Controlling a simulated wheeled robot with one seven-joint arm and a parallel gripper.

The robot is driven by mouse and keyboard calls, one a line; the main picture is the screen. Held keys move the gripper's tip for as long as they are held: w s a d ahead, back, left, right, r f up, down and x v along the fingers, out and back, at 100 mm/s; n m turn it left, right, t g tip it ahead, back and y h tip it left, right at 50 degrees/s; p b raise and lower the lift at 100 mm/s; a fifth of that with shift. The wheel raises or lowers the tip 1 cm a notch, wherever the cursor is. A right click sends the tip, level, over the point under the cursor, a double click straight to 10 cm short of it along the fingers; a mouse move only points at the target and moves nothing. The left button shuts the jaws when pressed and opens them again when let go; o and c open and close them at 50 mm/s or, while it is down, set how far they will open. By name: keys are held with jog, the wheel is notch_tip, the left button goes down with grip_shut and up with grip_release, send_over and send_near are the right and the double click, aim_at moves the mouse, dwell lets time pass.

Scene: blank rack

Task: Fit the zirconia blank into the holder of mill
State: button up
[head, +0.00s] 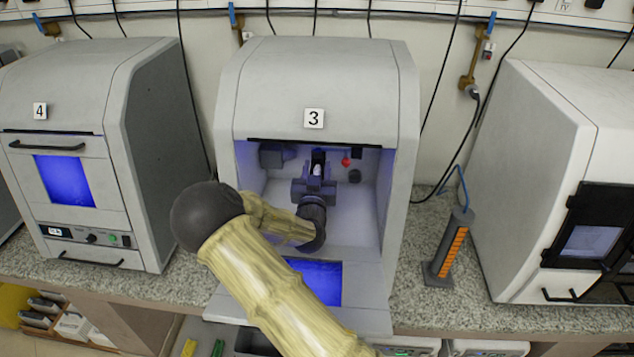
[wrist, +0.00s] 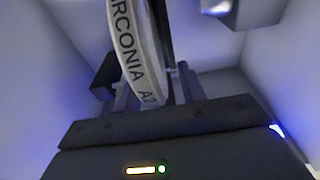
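The zirconia blank (wrist: 140,55) is a white disc seen nearly edge-on in the wrist view, with "ZIRCONIA A2" lettered on its rim. It stands up between the grey fingers of my gripper (wrist: 158,92), which look closed on its two sides. In the head view my gripper (head: 316,183) is inside the open chamber of mill 3 (head: 313,85), with a small white part of the blank (head: 317,169) showing between its fingers. A dark upright part (wrist: 164,35), possibly the holder, is close beside the blank; whether they touch is unclear.
Mill 4 (head: 150,130) stands closed at the left, and another white machine (head: 540,140) stands at the right. A dark block (head: 272,155) and a red knob (head: 346,162) are inside the chamber. An orange-striped stand (head: 450,250) is on the speckled counter.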

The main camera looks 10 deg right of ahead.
grip_shut()
jog(key=shift+s+r, duration=0.1)
jog(key=shift+r, duration=0.05)
jog(key=shift+s+a+r, duration=0.1)
jog(key=shift+s+r, duration=0.05)
jog(key=s+a+r+b, duration=0.2)
jog(key=s+a+r, duration=0.2)
jog(key=s, duration=0.9)
notch_tip(320, 180, up, 4)
jog(key=shift+f+b, duration=0.25)
jog(key=shift+b, duration=0.05)
jog(key=shift+w+a, duration=0.2)
